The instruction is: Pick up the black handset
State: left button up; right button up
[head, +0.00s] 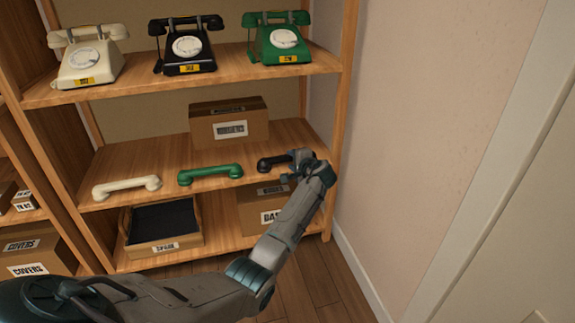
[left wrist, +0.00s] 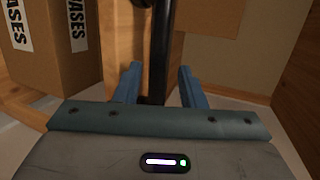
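The black handset (head: 268,163) lies at the right end of the middle shelf, and its right part is hidden behind my left gripper (head: 301,158). In the left wrist view the black handset (left wrist: 157,50) runs as a dark bar between the two blue fingers of my left gripper (left wrist: 160,85). The fingers are apart, with a gap showing on each side of the bar. A green handset (head: 210,174) and a cream handset (head: 126,187) lie further left on the same shelf. My right gripper is not in view.
Cream (head: 88,58), black (head: 187,47) and green (head: 277,40) dial phones stand on the top shelf. A cardboard box (head: 229,121) stands behind the handsets. A tray (head: 163,228) and another box (head: 262,207) are below. The shelf's right side post (head: 345,100) is close to my gripper.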

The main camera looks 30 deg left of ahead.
pick_arm(q)
jog(key=shift+x, duration=1.15)
jog(key=shift+d, duration=0.1)
grip_shut()
jog(key=shift+s, duration=0.1)
